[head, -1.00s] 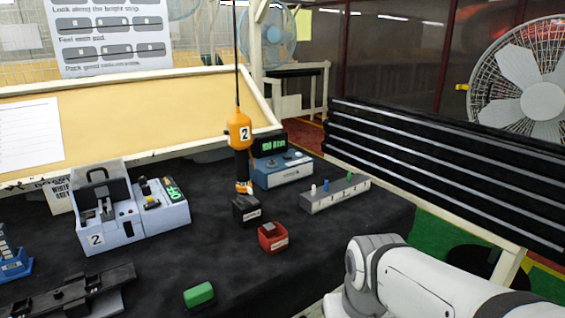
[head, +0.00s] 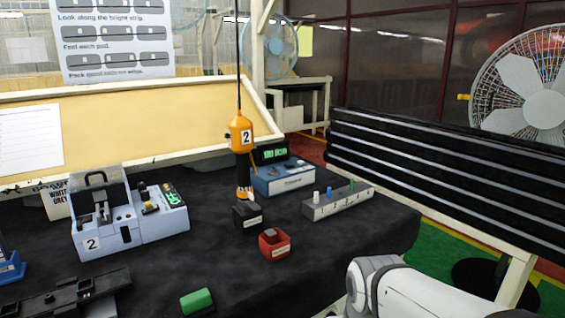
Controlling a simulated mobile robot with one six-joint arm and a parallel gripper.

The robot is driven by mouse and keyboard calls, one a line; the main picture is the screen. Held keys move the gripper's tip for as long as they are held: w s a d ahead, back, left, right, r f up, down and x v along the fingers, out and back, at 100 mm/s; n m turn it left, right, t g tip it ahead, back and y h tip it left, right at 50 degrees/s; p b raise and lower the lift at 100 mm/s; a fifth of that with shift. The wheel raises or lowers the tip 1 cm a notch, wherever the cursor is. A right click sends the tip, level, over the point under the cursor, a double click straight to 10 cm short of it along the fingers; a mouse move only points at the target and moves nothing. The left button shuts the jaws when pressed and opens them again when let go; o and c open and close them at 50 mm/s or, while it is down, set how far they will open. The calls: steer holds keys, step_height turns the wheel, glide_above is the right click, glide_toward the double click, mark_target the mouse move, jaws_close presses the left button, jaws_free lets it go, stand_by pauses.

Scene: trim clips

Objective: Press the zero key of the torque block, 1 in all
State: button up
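A blue-grey box with a dark raised display showing green characters (head: 284,178) stands at the back right of the black-covered table. I take it to be the torque block. Small knobs or keys show on its top, but I cannot tell which is the zero key. The green characters are too small to read surely. An orange and black driver (head: 242,140) marked 2 hangs upright on a cord just left of the box, its tip over a small black holder (head: 247,217). My white arm shows at the lower right; my gripper is out of view.
A grey block with coloured pegs (head: 338,201) stands right of the box. A grey machine marked 2 (head: 128,222) stands left. Bare black cloth lies between them.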

jaws_close()
stand_by(1.4)
